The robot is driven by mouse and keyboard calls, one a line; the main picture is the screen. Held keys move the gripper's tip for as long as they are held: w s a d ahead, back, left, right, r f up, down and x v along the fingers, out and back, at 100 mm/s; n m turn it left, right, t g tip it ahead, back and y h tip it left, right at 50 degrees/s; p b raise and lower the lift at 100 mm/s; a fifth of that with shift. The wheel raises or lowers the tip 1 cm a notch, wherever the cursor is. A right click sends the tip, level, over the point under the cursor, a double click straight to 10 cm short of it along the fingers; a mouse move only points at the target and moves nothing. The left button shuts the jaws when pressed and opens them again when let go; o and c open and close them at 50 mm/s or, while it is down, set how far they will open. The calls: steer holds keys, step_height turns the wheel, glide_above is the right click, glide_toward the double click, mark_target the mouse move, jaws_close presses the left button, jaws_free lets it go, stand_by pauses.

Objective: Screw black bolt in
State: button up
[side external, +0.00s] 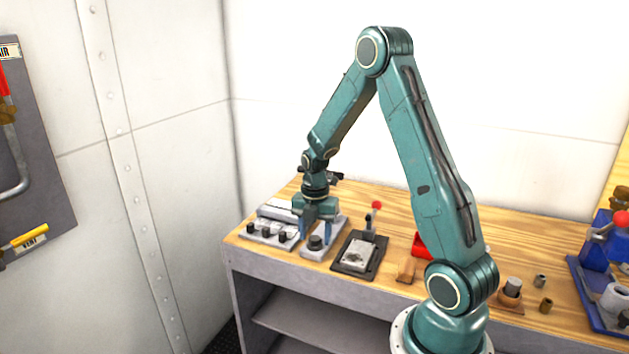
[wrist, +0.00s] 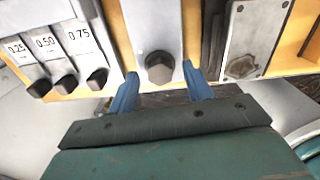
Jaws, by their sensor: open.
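The black bolt (wrist: 159,67) has a dark hexagonal head and sits in a light grey block (wrist: 148,22), seen from above in the wrist view. In the side external view the bolt (side external: 315,243) stands upright in the same block (side external: 319,255) near the bench's left end. My gripper (side external: 315,237) points down over the block with its blue fingers open, one on each side of the bolt head. In the wrist view the fingertips of my gripper (wrist: 160,72) flank the head, with a visible gap on both sides. How deep the bolt sits is hidden.
A grey unit with black knobs (side external: 265,235), labelled 0.25, 0.50 and 0.75 in the wrist view, stands close left. A red-knobbed clamp fixture (side external: 359,254) stands close right. Farther right are a wooden block (side external: 406,269), small metal pieces and a blue vise (side external: 590,285).

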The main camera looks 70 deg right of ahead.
steer(key=shift+f, duration=0.15)
steer(key=c, duration=1)
